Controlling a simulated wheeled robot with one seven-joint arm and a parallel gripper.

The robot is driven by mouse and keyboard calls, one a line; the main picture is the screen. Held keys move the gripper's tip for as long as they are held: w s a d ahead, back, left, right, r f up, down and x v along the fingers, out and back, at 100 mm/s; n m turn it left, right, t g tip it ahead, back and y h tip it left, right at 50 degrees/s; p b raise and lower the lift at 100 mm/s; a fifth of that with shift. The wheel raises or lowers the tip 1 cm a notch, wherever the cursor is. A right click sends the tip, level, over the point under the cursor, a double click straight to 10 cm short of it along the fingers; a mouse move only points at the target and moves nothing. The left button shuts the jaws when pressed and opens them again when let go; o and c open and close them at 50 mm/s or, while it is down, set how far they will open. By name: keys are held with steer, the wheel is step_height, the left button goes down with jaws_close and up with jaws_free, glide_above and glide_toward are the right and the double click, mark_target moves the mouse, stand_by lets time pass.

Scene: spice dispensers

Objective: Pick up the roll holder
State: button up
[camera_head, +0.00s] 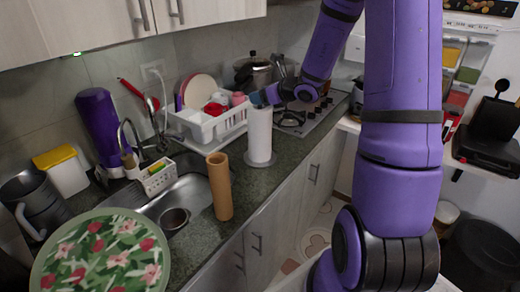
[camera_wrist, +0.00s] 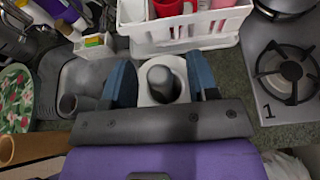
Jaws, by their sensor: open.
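The roll holder (camera_head: 260,135) stands upright on the dark counter, a pale cylinder on a round grey base, between the sink and the stove. My gripper (camera_head: 267,96) is at the top of the holder. In the wrist view its two blue fingers (camera_wrist: 160,75) are spread, one on each side of the post, with gaps visible. I cannot tell how far down the fingers reach.
A white dish rack (camera_head: 210,125) with cups and plates stands right behind the holder. A brown tube (camera_head: 219,187) stands upright to the front left, by the sink (camera_head: 185,195). A stove (camera_head: 305,118) is to the right. The counter's front edge is close.

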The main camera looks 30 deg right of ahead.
steer(key=shift+w+a, duration=0.1)
steer(key=shift+w, duration=0.15)
jaws_close()
